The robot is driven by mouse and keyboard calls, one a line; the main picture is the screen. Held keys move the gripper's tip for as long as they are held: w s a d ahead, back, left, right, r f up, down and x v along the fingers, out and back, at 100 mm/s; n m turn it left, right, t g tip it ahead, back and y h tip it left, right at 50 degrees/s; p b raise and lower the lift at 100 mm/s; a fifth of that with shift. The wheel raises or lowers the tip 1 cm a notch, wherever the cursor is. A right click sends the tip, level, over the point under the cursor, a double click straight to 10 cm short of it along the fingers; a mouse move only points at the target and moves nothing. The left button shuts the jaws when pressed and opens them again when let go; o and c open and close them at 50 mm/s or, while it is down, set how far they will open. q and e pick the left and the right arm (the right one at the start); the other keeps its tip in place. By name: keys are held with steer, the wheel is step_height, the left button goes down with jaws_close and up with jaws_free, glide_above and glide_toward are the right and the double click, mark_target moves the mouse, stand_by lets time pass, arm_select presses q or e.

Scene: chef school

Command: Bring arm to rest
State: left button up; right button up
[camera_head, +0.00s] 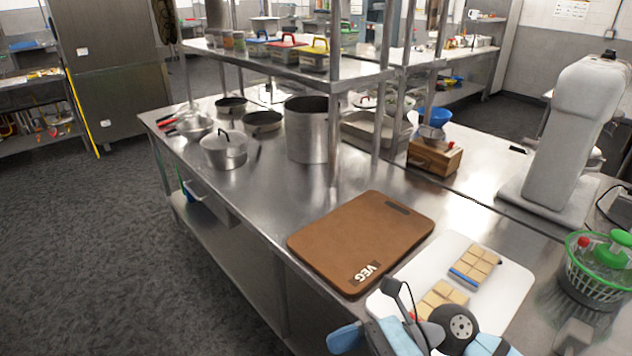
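Part of one of my arms (440,335) shows at the bottom edge, right of centre, with light blue and dark parts and a round black joint. It looks like my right arm. It is over the near edge of a white cutting board (513,283). Its fingers cannot be made out, so I cannot tell whether that gripper is open or shut, or whether it holds anything. My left gripper is not in view.
Tan blocks (478,262) lie in two groups on the white board. A brown VEG board (340,235) lies beside it on the steel counter. Pots (223,150), a grey mixer (565,135) and a green basket (595,280) stand around. Open floor (110,240) is at left.

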steer(key=w+d+r+m+t+y+p, duration=0.1)
steer(key=w+d+m+t+y, duration=0.15)
steer(key=m+t, duration=0.7)
steer(key=w+d+m+t+y+p, duration=0.1)
steer(key=w+m+t, duration=0.35)
steer(key=m, duration=0.85)
steer(key=s+d+f+m+t+h, duration=0.1)
steer(key=d+f+m+t+h, duration=0.3)
steer(key=m, duration=0.4)
steer(key=d+f+m+t+h, duration=0.2)
steer(key=f+m+t+h, duration=0.15)
steer(key=m+h, duration=0.3)
steer(key=s+d+f+m+g+h+p, duration=0.1)
steer(key=s+d+f+m+g+h, duration=0.1)
steer(key=s+f+m, duration=0.3)
steer(key=s+d+f+m+g+h+p, duration=0.1)
steer(key=s+d+f+m+g+h, duration=0.2)
steer(key=s+f+m, duration=0.3)
step_height(320, 180, down, 5)
steer(key=shift+d+f+m+g+h, duration=0.15)
steer(key=shift+m+g+h, duration=0.35)
steer(key=shift+m+g, duration=0.45)
steer(key=shift+c, duration=0.5)
